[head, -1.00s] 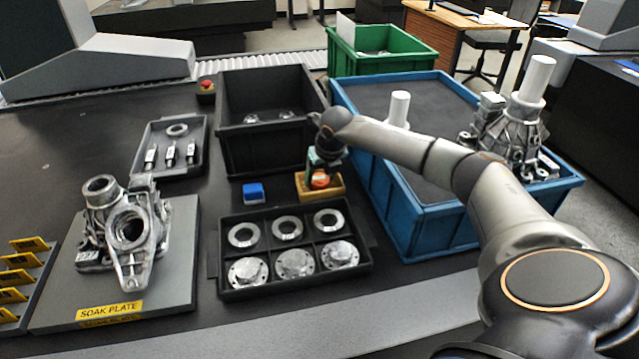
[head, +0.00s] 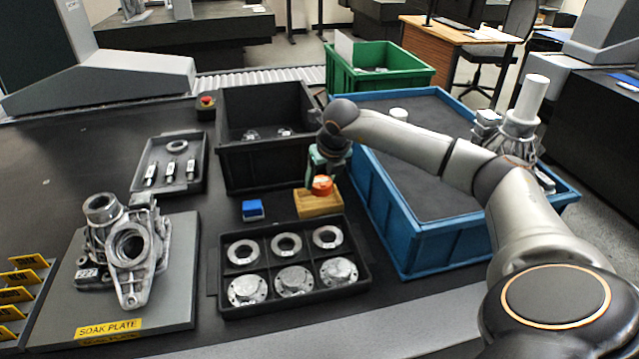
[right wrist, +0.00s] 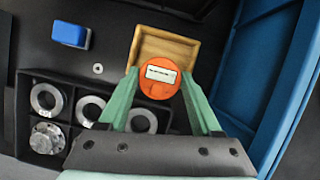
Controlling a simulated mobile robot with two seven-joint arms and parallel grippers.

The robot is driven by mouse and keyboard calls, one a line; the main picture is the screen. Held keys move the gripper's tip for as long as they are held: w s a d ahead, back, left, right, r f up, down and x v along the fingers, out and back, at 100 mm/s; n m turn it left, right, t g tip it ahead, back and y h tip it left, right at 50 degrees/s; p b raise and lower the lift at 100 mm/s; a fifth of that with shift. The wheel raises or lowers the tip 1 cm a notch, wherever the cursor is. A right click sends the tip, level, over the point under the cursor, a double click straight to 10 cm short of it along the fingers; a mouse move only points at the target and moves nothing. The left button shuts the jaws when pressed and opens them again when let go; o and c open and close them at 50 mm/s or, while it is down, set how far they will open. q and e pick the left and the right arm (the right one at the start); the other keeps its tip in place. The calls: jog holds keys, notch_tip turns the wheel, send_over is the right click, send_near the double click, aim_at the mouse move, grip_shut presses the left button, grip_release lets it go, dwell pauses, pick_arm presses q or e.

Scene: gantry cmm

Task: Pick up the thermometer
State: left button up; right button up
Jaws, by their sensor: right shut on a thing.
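The thermometer (head: 322,185) is a round orange piece, and it has a pale display window on its top in the right wrist view (right wrist: 160,77). My right gripper (head: 318,172) is shut on it, with a green finger on each side in the right wrist view (right wrist: 160,92). The thermometer is above the front part of a small wooden box (head: 318,204), which also shows in the right wrist view (right wrist: 183,47). The box looks empty beneath it. My left gripper is in neither view.
A blue block (head: 253,210) lies left of the wooden box. A black divided tray (head: 293,305) with rings and flanges is in front. A black bin (head: 262,160) stands behind, and a blue crate (head: 425,240) is close on the right. A casting sits on the soak plate (head: 180,290).

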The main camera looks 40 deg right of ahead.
jog(key=s+a+r, duration=0.5)
jog(key=s+r, duration=0.1)
jog(key=s, duration=0.3)
jog(key=shift+s+a, duration=0.15)
jog(key=shift+s, duration=0.15)
